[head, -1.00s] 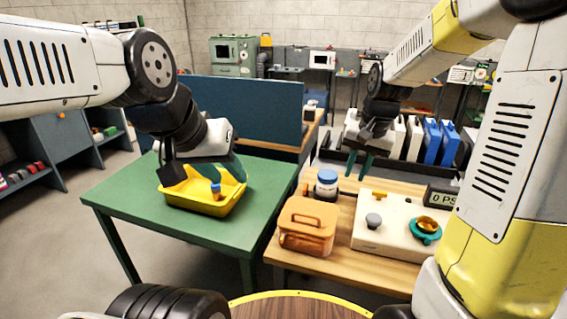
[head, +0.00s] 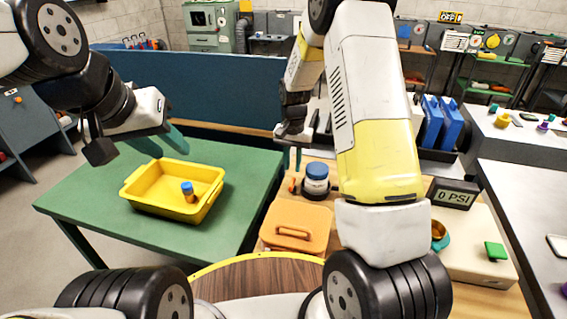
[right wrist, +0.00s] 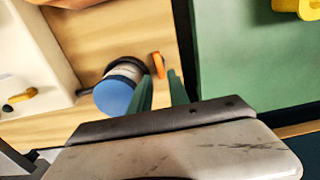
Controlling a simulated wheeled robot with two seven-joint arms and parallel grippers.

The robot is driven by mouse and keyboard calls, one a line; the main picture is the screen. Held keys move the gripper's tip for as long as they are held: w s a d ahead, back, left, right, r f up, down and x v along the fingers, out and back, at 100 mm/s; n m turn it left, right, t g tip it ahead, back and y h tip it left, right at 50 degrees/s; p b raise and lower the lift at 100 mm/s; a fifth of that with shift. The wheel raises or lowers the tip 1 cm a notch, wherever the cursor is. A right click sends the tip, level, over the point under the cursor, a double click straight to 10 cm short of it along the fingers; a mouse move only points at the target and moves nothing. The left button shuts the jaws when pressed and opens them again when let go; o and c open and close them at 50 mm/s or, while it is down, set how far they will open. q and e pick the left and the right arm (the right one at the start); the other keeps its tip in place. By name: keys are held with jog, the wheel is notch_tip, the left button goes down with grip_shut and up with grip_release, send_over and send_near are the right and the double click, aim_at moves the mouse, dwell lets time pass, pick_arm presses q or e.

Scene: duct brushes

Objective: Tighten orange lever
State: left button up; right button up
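A small orange lever (head: 292,185) stands beside a jar with a blue lid (head: 317,172) on the wooden bench. In the right wrist view the orange lever (right wrist: 158,65) shows close to the fingertips, next to the jar (right wrist: 118,88). My right gripper (head: 297,160) points down above the lever; its green fingers (right wrist: 163,80) are apart and hold nothing. Whether they touch the lever is unclear. My left gripper (head: 161,143) is open and empty above the back of the yellow bin (head: 150,207), which holds a small blue-capped bottle (head: 188,190).
An orange lidded box (head: 296,228) sits in front of the jar. My right arm hides part of the cream panel (head: 480,250), near a "0 PSI" display (head: 453,193). A blue partition (head: 170,88) stands behind the green table (head: 240,170).

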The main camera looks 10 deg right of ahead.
aim_at(292, 182)
notch_tip(292, 182, down, 7)
dwell(0.3)
grip_shut()
